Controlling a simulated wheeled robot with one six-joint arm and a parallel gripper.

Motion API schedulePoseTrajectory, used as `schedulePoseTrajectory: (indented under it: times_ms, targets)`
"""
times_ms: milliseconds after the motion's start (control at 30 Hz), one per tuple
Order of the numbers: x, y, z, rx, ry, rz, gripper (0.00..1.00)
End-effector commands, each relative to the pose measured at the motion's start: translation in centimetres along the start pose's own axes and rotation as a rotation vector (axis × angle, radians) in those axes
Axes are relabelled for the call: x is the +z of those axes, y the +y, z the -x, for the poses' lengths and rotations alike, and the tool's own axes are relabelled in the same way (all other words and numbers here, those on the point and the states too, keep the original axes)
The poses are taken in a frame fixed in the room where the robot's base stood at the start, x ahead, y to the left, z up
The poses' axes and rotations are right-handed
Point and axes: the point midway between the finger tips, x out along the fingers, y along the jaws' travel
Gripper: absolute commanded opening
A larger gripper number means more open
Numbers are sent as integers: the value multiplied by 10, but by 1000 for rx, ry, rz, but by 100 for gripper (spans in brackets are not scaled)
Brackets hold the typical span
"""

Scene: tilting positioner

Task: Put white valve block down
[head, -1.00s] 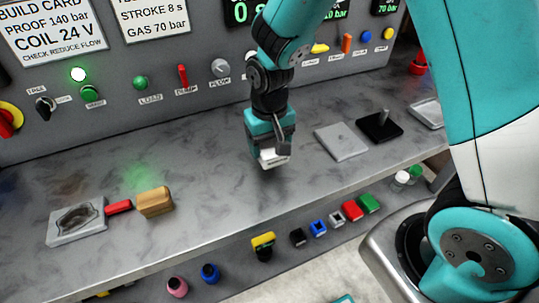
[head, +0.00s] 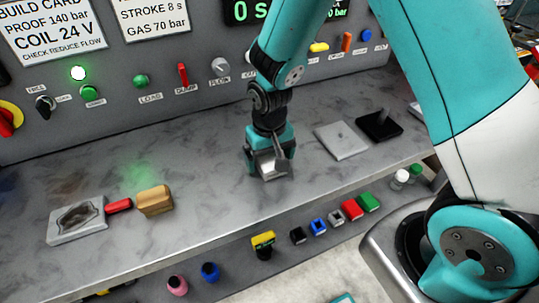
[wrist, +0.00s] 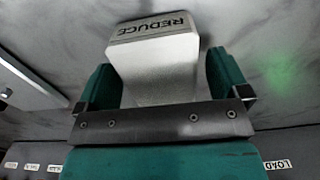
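The white valve block (head: 271,168) is at the bench top under my gripper in the head view. In the wrist view the block (wrist: 155,62) is pale, with "REDUCE" on its end face, and sits between the two teal fingers. My gripper (head: 268,166) points down around it. The fingers (wrist: 163,80) stand spread, with a narrow dark gap beside the block, clearest on the right, so the gripper looks open. The block's underside contact is hidden.
A grey plate (head: 341,140) and a black plate with a peg (head: 380,126) lie to the right. A grey fixture (head: 77,220), a red piece (head: 118,205) and a wooden block (head: 155,200) lie left. The panel (head: 120,70) stands behind. Bench around the gripper is clear.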

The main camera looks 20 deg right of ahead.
Motion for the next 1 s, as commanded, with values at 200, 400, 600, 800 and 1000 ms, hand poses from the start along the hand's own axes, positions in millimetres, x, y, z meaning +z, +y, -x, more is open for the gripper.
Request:
schedulePoseTrajectory:
  times_ms: [200,400,600,800,1000]
  targets:
    - [0,0,1,0,0,0,93]
    - [-1,0,21,-1,5,0,93]
    - [-1,0,65,-2,7,0,93]
    - [-1,0,104,-1,5,0,93]
    - [3,-1,125,-9,4,11,93]
